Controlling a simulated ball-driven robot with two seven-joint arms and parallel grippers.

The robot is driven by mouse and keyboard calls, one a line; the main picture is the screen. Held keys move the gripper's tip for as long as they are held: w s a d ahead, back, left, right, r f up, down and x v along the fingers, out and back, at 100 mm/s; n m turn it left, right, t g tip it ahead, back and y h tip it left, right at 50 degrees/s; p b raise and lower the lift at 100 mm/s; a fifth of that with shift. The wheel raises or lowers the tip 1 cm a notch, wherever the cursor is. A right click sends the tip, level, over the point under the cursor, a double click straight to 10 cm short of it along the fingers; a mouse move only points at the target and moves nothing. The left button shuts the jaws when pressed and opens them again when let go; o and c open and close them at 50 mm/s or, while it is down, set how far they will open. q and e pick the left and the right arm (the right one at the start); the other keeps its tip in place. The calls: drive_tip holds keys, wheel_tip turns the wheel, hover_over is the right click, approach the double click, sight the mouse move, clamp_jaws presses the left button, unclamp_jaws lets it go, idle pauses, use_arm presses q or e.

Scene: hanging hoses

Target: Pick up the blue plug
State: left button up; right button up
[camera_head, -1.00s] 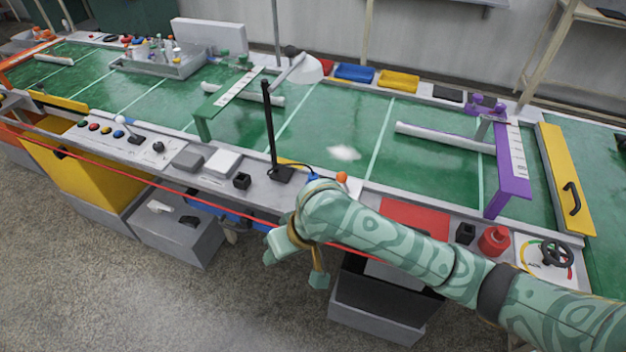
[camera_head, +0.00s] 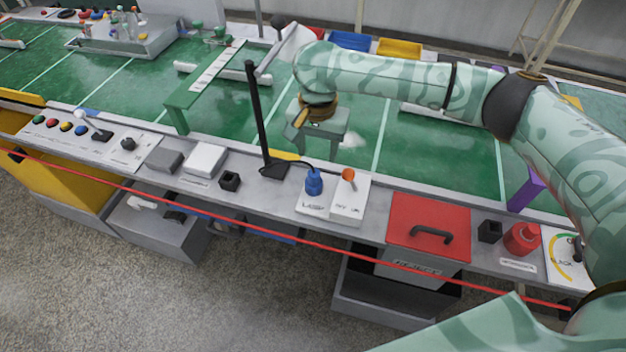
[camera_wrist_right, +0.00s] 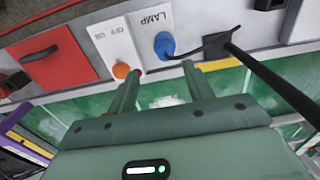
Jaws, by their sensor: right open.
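The blue plug (camera_head: 314,182) stands upright in the white socket plate marked LAMP (camera_head: 311,206) on the bench's grey front ledge. A black cord runs from it to the base of the desk lamp. In the right wrist view the blue plug (camera_wrist_right: 164,45) lies ahead of the fingertips, roughly between their lines. My right gripper (camera_head: 318,140) is open and empty, beyond the plug, over the green bench top. Its two fingers (camera_wrist_right: 160,72) are spread apart in the wrist view. My left gripper is not in view.
An orange-knobbed switch plate (camera_head: 347,203) sits right beside the socket plate. The black lamp post (camera_head: 258,115) rises to the left. A red panel with a handle (camera_head: 428,222) is further right. A red line (camera_head: 200,195) crosses in front of the ledge.

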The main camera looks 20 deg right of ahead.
sight(314, 173)
drive_tip(key=f, duration=0.1)
drive_tip(key=w+f, duration=0.1)
drive_tip(key=f, duration=0.1)
drive_tip(key=f+b, duration=0.1)
drive_tip(key=shift+w+f, duration=0.15)
drive_tip(key=shift+w, duration=0.2)
drive_tip(key=shift+s+f, duration=0.2)
drive_tip(key=shift+s, duration=0.1)
drive_tip(key=f+b, duration=0.4)
drive_tip(key=f, duration=0.1)
drive_tip(key=shift+a, duration=0.2)
drive_tip(key=shift+r, duration=0.2)
drive_tip(key=shift+c, duration=0.2)
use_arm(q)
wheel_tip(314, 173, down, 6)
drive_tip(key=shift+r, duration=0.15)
use_arm(e)
drive_tip(key=c, duration=1)
